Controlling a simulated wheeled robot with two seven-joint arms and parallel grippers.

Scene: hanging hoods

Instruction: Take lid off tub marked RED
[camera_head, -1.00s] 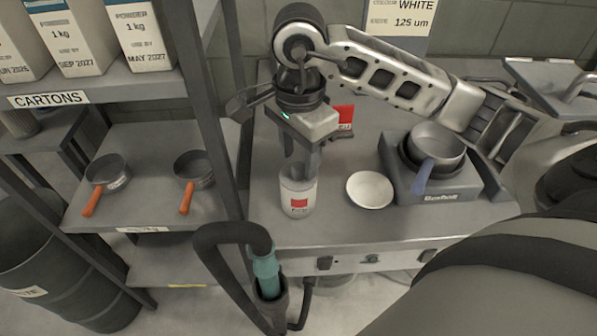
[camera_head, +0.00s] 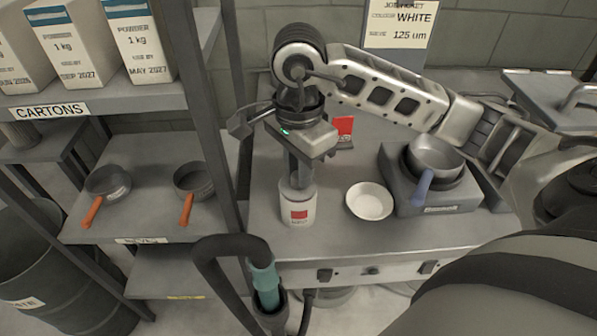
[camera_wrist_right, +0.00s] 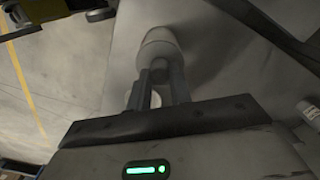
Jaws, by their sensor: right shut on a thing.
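A small pale tub with a red label (camera_head: 299,214) stands upright near the bench's front edge in the head view. My right gripper (camera_head: 300,178) comes down from above onto its top, with its fingers close together. It is shut on the tub's lid, which is mostly hidden by the fingers. I cannot tell any gap between lid and tub. In the right wrist view, the two fingers (camera_wrist_right: 160,88) reach to a pale rounded form that looks like the tub (camera_wrist_right: 159,42). My left gripper is not in view.
A white dish (camera_head: 369,201) lies right of the tub, and a grey pan (camera_head: 436,158) sits on a bench unit (camera_head: 440,205). A red card (camera_head: 343,127) stands behind. A rack post (camera_head: 207,100) is close on the left. A dark hose with a teal cuff (camera_head: 265,282) is in front.

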